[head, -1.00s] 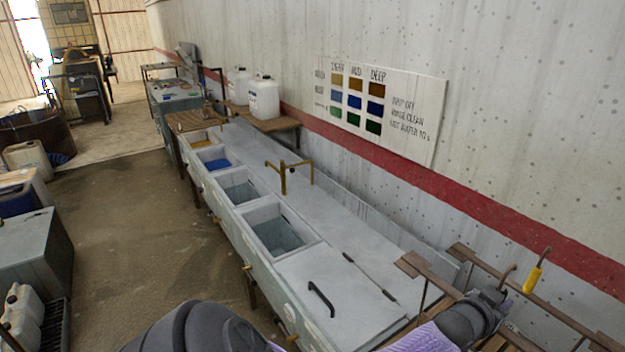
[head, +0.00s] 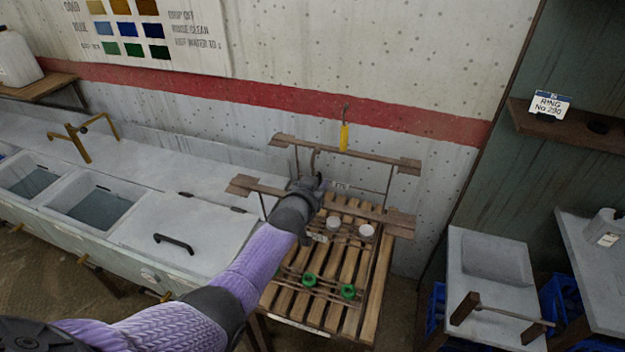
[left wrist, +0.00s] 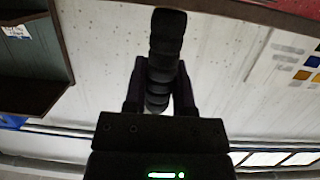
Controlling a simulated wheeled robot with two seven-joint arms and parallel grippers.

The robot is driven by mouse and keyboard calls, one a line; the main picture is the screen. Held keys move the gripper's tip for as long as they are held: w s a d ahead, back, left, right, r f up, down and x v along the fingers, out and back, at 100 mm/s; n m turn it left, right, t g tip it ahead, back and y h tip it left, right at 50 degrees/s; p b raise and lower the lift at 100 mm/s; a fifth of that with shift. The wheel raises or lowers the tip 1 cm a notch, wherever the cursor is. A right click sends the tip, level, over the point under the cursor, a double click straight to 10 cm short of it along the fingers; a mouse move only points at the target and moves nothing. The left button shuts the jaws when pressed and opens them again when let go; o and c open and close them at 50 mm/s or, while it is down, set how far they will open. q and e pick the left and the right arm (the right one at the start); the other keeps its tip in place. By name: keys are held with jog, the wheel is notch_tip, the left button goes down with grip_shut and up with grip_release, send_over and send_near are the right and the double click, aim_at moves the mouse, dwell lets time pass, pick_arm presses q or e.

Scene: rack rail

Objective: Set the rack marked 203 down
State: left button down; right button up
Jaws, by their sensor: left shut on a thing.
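My left gripper (head: 314,184) is above the rail and slatted stand at the right end of the trough. In the left wrist view it is shut on a dark ribbed grip (left wrist: 167,45), which I take to be the rack's handle. A bent brown hook (head: 313,157) rises just beyond the gripper. The rack's body is mostly hidden or hard to tell from the slats. A small pale tag (head: 341,185) shows beside the gripper, but I cannot read it, and no 203 is legible. My right gripper is not in view.
The slatted wooden stand (head: 375,300) holds white-topped pieces (head: 365,230) and green-topped pieces (head: 348,291). A yellow grip (head: 344,137) hangs at the wooden rail (head: 365,154). The trough has a closed lid (head: 170,243) and open tanks (head: 97,208). A grey table (head: 490,300) stands right.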

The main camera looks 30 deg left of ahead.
pick_arm(q)
jog(key=shift+f, duration=0.6)
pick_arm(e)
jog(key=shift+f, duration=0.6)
pick_arm(q)
jog(key=shift+f+b, duration=0.3)
jog(key=shift+b, duration=0.2)
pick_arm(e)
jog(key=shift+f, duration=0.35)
pick_arm(q)
grip_release()
jog(key=shift+f, duration=0.1)
jog(key=f+p+v, duration=0.2)
jog(key=p+v, duration=0.7)
jog(key=v, duration=0.2)
jog(key=shift+s+f, duration=0.25)
jog(key=shift+s, duration=0.3)
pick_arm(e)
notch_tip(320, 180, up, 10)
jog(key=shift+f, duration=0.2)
